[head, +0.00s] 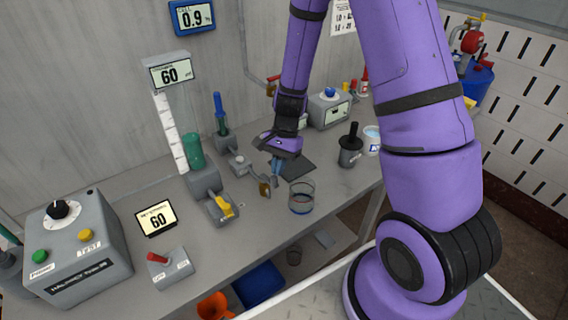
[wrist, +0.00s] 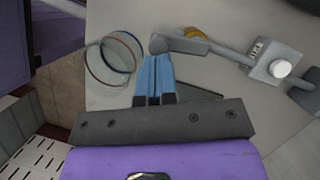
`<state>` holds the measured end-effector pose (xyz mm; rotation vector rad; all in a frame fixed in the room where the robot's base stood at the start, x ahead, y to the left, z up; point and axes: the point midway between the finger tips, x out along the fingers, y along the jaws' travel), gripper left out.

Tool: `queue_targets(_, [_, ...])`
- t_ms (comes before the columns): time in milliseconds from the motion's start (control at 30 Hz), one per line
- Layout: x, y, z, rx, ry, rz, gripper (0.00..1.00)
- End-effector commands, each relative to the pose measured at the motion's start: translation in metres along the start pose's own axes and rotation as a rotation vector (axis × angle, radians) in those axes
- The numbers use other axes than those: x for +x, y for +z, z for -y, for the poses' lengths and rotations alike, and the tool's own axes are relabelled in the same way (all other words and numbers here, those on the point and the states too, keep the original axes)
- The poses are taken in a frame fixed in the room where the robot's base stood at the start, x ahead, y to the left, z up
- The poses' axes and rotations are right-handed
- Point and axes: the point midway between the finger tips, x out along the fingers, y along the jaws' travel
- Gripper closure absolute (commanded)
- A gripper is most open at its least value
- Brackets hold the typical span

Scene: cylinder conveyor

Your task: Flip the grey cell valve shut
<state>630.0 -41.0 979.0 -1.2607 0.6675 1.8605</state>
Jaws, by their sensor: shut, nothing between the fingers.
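My gripper (head: 276,181) has blue fingers and is shut and empty, pointing down over the bench. In the wrist view its fingertips (wrist: 155,60) are close together, right beside the rounded end of a grey lever-like arm (wrist: 180,45); I cannot tell if they touch. This arm joins a grey valve fitting (wrist: 268,66) with a white round cap, which shows in the head view as a grey fitting (head: 240,164). A brass-coloured piece (head: 264,188) hangs at the near end. A glass beaker (head: 301,198) stands just right of the gripper.
A grey block with a yellow lever (head: 222,207) and a green cylinder (head: 194,150) stand to the left. A dark mat (head: 298,166) lies behind the gripper. A dark pot (head: 350,150) and white cup (head: 372,140) stand to the right.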

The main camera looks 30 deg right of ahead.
Motion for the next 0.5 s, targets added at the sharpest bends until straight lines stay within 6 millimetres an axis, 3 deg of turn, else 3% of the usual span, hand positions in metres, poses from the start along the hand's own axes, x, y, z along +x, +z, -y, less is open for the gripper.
queue_targets(500, [0.0043, 0.0076, 0.0022, -0.013, 0.008, 0.003, 1.00])
